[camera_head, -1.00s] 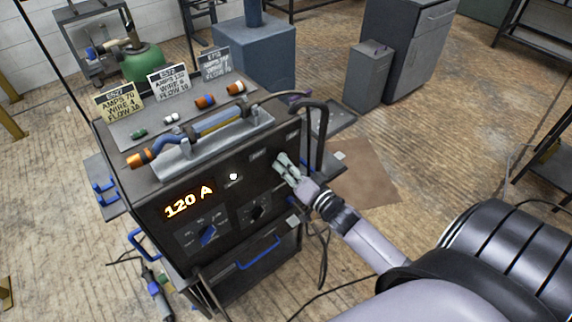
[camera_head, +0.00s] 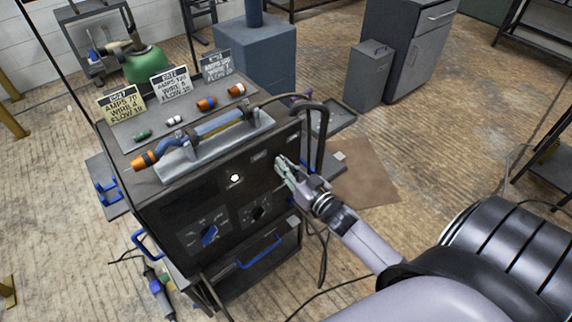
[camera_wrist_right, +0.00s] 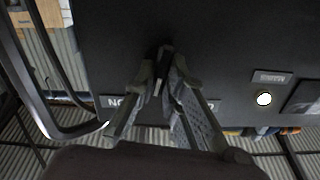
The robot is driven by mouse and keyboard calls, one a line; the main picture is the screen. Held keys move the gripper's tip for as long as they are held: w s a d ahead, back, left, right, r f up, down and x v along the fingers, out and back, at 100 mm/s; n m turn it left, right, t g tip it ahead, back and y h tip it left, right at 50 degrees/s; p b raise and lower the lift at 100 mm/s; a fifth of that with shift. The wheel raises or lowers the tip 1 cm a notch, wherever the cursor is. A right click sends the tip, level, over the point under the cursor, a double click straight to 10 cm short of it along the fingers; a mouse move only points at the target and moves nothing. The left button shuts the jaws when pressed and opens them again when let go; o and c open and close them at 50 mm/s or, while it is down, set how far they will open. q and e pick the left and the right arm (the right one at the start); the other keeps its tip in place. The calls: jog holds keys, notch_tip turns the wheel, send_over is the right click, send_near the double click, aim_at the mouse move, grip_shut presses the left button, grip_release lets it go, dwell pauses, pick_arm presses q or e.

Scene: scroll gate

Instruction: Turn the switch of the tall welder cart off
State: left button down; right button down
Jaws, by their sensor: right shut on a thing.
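The tall welder cart (camera_head: 200,190) stands left of centre in the head view, with its dark front panel facing me. Its amp display is dark. My right gripper (camera_head: 281,167) is at the upper right of this panel. In the right wrist view my right gripper (camera_wrist_right: 163,78) has its fingers closed around the small dark switch (camera_wrist_right: 163,52), which they partly hide. An upside-down ON label (camera_wrist_right: 116,101) shows beside the fingers, and another label is mostly covered. My left gripper is not in view.
A white round light (camera_head: 234,178) and two knobs, one with a blue pointer (camera_head: 209,234), are on the panel. A torch (camera_head: 210,130) and several cards lie or stand on top. A black bent handle (camera_head: 318,135) rises close to my right gripper.

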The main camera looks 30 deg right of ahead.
jog(key=n, duration=1)
jog(key=shift+a, duration=0.2)
dwell(0.3)
jog(key=c, duration=1.7)
grip_release()
jog(key=shift+o, duration=0.2)
jog(key=shift+s+f, duration=0.1)
jog(key=s, duration=1.2)
jog(key=shift+d, duration=0.45)
jog(key=shift+w, duration=0.1)
